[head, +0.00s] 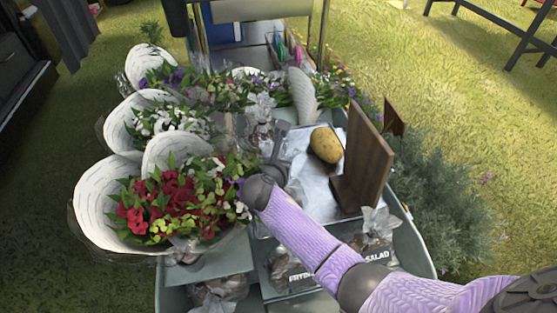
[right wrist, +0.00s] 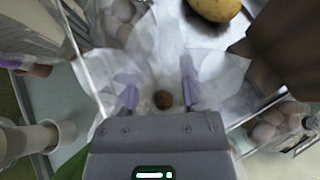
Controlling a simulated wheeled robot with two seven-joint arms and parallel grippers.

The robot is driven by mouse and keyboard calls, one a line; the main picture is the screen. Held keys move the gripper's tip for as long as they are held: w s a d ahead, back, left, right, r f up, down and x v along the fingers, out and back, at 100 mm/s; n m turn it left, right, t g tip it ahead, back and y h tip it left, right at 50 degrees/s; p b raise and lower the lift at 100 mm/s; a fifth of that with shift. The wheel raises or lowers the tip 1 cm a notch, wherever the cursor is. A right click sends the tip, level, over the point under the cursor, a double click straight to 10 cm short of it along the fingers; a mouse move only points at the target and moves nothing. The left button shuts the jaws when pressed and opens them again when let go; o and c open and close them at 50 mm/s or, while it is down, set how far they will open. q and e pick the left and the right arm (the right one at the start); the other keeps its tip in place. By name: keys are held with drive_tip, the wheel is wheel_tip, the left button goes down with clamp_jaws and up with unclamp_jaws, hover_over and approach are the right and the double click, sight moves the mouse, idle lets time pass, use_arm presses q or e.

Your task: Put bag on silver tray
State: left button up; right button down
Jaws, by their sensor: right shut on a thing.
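The silver tray (head: 315,184) lies in the middle of the cart, with a potato (head: 325,145) on it. My right gripper (head: 274,174) is at the tray's left edge, partly hidden by my own wrist. In the right wrist view its two purple fingers (right wrist: 160,95) are shut on a translucent plastic bag (right wrist: 165,50) with something round and brown between them. A crinkled part of this bag (head: 295,192) shows beside the gripper in the head view. Whether the bag touches the tray cannot be told. My left gripper is not in view.
A wooden board (head: 366,157) stands upright along the tray's right side. Wrapped bouquets (head: 172,208) crowd the left. Another bag (head: 262,112) stands behind the gripper, and a bag in a salad box (head: 375,228) is at the front right. Bare tray surface shows in front of the potato.

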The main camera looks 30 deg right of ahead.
drive_tip(key=shift+c, duration=0.9)
unclamp_jaws()
drive_tip(key=shift+r, duration=0.1)
drive_tip(key=p+v, duration=0.1)
drive_tip(key=v, duration=0.1)
drive_tip(key=p+v, duration=0.2)
drive_tip(key=r+p+v, duration=0.1)
drive_tip(key=p+v, duration=0.1)
drive_tip(key=shift+r, duration=0.15)
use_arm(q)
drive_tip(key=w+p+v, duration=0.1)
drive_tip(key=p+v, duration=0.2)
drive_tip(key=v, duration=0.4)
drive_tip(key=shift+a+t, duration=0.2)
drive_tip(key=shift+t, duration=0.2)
use_arm(e)
drive_tip(key=s+a, duration=0.1)
drive_tip(key=s, duration=0.1)
drive_tip(key=s+a+r, duration=0.1)
drive_tip(key=s+a, duration=0.1)
drive_tip(key=shift+a+r, duration=0.2)
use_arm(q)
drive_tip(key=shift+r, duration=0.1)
